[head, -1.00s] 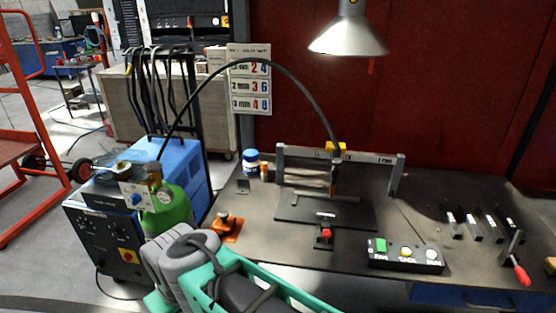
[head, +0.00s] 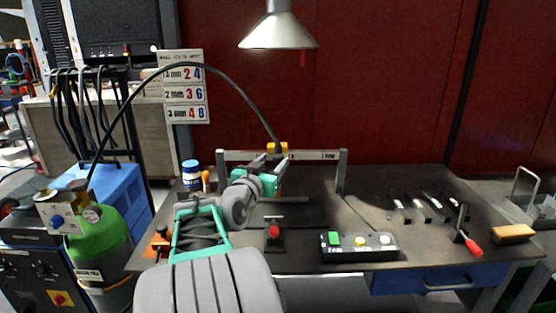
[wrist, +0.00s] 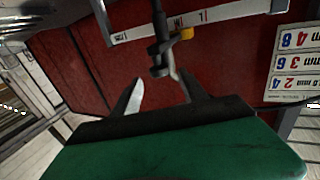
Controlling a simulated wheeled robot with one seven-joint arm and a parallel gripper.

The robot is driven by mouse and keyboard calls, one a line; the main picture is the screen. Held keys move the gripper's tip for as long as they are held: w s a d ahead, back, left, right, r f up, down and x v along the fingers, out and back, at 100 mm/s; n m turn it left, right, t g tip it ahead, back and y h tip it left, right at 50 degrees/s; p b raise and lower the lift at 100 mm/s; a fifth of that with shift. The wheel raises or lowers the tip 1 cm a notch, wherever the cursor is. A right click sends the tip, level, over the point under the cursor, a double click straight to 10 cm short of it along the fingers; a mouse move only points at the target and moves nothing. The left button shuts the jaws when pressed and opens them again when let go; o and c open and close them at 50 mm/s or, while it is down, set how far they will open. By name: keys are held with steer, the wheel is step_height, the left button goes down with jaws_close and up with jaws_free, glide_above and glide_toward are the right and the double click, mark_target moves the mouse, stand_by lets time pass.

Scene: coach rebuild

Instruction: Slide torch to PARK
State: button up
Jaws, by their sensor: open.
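The torch hangs from a rail (head: 312,157) on two posts above the bench, with a yellow block (head: 277,146) on its carriage near the middle of the rail. A black cable arcs to it from the left. The small label at the rail's right end is too blurred to read. My gripper (head: 275,163) is up at the rail, in front of the torch, and hides its lower part. In the wrist view, my open gripper (wrist: 162,85) has its two fingers spread, with the dark torch (wrist: 158,52) just beyond the gap between them. The yellow block also shows there (wrist: 186,34).
A control box (head: 358,246) with buttons and a red-knobbed clamp (head: 273,233) stand on the bench front. A lamp (head: 278,28) hangs above. A blue-capped jar (head: 191,174) stands left of the rail. A green cylinder (head: 100,238) stands at left.

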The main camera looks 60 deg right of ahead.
mark_target(278, 156)
steer(key=d, duration=0.4)
steer(key=shift+w+d, duration=0.2)
steer(key=shift+d, duration=0.2)
steer(key=shift+c, duration=0.3)
steer(key=shift+a, duration=0.1)
jaws_close()
steer(key=shift+r, duration=0.1)
stand_by(0.4)
